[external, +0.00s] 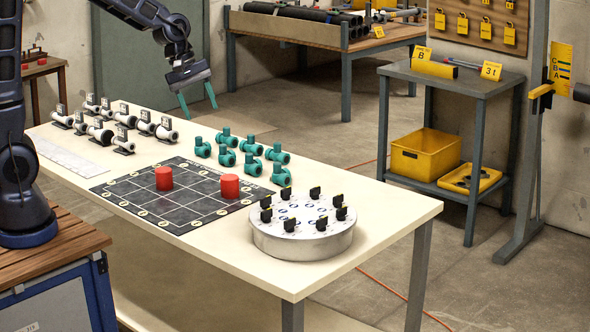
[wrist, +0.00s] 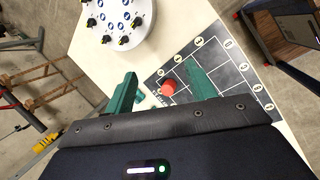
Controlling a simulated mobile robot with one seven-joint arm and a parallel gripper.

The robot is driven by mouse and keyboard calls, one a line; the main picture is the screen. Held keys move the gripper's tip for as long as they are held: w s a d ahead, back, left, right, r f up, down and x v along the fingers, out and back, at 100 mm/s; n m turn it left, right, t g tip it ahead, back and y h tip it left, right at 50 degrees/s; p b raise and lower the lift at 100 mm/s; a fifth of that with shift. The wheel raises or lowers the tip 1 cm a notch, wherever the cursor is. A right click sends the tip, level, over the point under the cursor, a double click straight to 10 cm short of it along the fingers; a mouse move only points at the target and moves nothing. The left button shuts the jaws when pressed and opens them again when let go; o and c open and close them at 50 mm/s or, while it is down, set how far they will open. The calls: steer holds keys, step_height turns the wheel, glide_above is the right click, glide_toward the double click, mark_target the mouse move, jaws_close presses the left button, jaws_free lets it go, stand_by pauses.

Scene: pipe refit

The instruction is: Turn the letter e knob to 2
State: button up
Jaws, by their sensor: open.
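A round grey disc (external: 300,247) with a ring of several black knobs stands at the near right end of the cream table. The knobs have small light pointer marks and blue-and-white labels beside them. The letters and numbers are too small to read, so I cannot tell which knob is letter e. The disc (wrist: 143,22) also shows at the top of the wrist view, partly cut off by the frame. My gripper (external: 197,106) is above the far part of the table, well away from the disc. In the wrist view its teal fingers (wrist: 162,88) are spread, with nothing held.
A black grid mat (external: 150,209) with two red cylinders (external: 229,186) lies left of the disc. Teal pipe fittings (external: 277,153) and white pipe fittings (external: 124,140) stand behind it. A side table (external: 430,76) with yellow bins (external: 425,152) stands at right.

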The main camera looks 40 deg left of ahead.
mark_target(266, 210)
steer(key=d+f+n, duration=0.2)
steer(key=d+f, duration=0.4)
steer(key=f, duration=0.1)
steer(key=w+d+f+n+g, duration=0.1)
steer(key=d+f+n, duration=0.1)
steer(key=d+f, duration=0.5)
steer(key=w+d+f+n, duration=0.1)
steer(key=d+f+n, duration=0.1)
steer(key=d+f, duration=0.5)
steer(key=shift+w+d+f+g+h, duration=0.2)
steer(key=shift+f+g+h, duration=0.1)
steer(key=shift+f, duration=0.4)
steer(key=shift+c, duration=0.2)
steer(key=c, duration=0.9)
